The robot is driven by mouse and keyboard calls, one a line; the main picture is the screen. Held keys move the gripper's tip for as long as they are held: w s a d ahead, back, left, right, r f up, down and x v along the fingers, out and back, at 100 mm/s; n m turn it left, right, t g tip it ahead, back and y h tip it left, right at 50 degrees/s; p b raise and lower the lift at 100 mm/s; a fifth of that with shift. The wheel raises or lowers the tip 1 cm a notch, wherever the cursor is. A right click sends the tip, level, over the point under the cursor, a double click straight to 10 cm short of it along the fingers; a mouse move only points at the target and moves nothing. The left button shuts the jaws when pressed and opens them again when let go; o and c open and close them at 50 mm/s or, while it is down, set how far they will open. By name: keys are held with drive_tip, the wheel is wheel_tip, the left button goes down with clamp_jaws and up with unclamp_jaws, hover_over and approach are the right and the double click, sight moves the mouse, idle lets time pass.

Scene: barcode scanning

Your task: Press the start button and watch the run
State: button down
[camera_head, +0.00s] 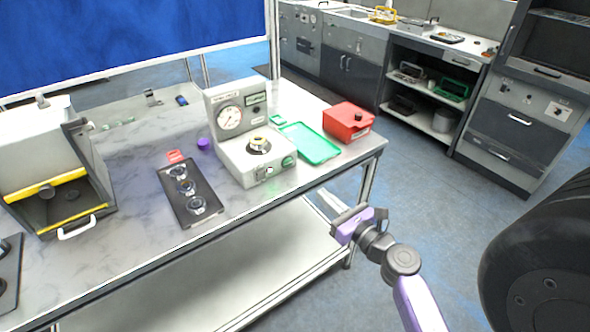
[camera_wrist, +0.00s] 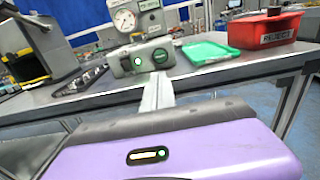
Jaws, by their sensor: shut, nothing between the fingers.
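The grey-white test machine (camera_head: 240,157) stands on the table with an upright back panel carrying a round dial. It also shows in the wrist view (camera_wrist: 125,65). A brass-coloured round part is on top of the machine. My gripper (camera_head: 328,200) is shut and empty, off the table's front edge, apart from the machine. In the wrist view its fingers (camera_wrist: 158,90) point toward the button.
A green tray (camera_head: 318,151) and a red box (camera_head: 348,122) lie right of the machine. A black tray (camera_head: 172,206) with several round parts lies left of it. The table's front edge (camera_head: 215,234) is near my gripper. A grey-yellow machine (camera_head: 45,150) stands far left.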

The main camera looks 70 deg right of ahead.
sight(287, 163)
drive_tip(key=shift+w, duration=0.1)
drive_tip(key=p+x, duration=0.3)
drive_tip(key=x, duration=1.1)
drive_tip(key=shift+a, duration=0.1)
drive_tip(key=shift+w+d, duration=0.3)
drive_tip(key=shift+w, duration=0.25)
drive_tip(key=shift+w+r, duration=0.15)
drive_tip(key=shift+w, duration=0.1)
